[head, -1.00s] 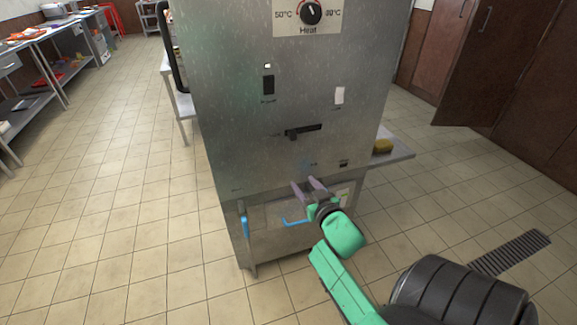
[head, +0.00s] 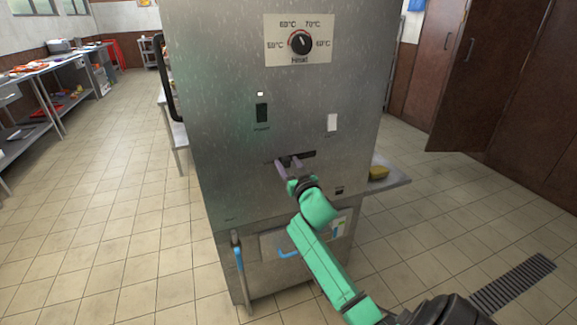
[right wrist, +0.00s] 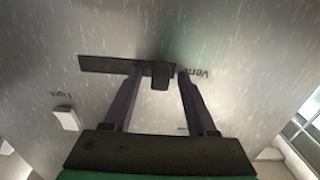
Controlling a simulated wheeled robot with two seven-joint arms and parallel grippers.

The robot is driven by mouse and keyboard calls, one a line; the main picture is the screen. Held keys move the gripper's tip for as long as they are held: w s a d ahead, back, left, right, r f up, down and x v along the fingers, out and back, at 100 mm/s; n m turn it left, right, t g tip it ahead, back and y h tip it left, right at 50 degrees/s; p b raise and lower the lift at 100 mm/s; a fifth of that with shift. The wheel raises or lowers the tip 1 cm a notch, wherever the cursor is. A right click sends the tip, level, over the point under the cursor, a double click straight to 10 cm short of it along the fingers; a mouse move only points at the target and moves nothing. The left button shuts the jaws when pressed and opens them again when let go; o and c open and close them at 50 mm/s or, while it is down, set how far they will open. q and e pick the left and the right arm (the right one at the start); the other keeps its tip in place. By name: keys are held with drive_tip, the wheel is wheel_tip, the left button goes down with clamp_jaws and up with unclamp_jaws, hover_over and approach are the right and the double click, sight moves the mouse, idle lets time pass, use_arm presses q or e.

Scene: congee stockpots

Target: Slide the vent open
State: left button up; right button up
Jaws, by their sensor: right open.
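The vent is a dark horizontal slot (head: 303,155) in the front of a tall steel cabinet (head: 225,165). In the right wrist view, the slot (right wrist: 105,64) lies beside the label "Vent", with a small black slider knob (right wrist: 160,78) at the end nearest the label. My right gripper (head: 289,163) is in front of the slot's left part and hides the knob in the head view. In the right wrist view, its two purple fingers (right wrist: 160,72) are open, one on each side of the knob, with gaps visible. I cannot tell how deep they reach. My left gripper is out of view.
Above the slot are a heat dial (head: 301,43), a dark switch (head: 262,112) and a white light switch (head: 332,122). A blue-handled tool (head: 240,262) hangs low on the cabinet's front. A side shelf (head: 395,179) holds a yellow sponge (head: 378,172).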

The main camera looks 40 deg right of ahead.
clamp_jaws()
idle(1.4)
